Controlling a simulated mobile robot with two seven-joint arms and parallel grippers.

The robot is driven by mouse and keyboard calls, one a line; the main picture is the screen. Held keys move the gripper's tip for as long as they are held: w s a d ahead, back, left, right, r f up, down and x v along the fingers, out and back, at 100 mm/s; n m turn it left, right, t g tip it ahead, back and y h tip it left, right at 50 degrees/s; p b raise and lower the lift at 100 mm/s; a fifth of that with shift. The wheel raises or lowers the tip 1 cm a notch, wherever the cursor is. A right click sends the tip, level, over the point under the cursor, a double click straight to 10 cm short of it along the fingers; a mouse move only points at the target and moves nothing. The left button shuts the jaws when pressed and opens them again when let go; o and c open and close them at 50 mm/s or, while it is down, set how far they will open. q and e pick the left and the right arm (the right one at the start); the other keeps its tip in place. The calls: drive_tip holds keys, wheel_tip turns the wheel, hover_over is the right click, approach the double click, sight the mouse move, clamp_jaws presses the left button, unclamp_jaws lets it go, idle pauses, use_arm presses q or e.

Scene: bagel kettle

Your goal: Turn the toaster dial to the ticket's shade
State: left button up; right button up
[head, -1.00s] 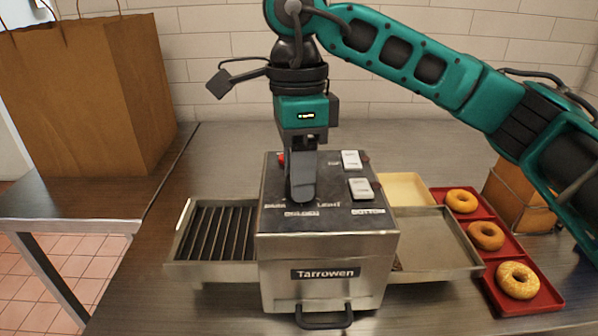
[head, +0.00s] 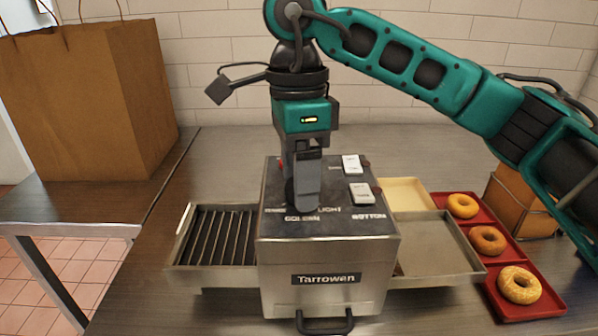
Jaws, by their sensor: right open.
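The steel toaster (head: 325,255) marked "Tarrowen" stands in the middle of the counter. Its dark top carries the words "LIGHT" and "GOLDEN" near the left, with a further word too small to read, and "BOTTOM" at the right. My right gripper (head: 305,205) points straight down over the left part of the top, just behind these words. It is open, though its fingers overlap in this view. The dial is hidden behind the fingers, and I cannot tell whether they touch it. No ticket can be made out. My left gripper is not in view.
Two white switches (head: 361,192) sit on the toaster's right top. A slatted rack (head: 215,236) juts out left and a metal tray (head: 440,247) right. A red tray (head: 540,303) holds three bagels (head: 487,240). A large paper bag (head: 90,105) stands at the left.

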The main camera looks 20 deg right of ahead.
drive_tip(key=shift+r, duration=0.15)
wheel_tip(320, 180, up, 13)
drive_tip(key=p, duration=0.2)
drive_tip(key=shift+w+f+p, duration=0.2)
drive_tip(key=shift+w+p, duration=0.1)
drive_tip(key=shift+w, duration=0.1)
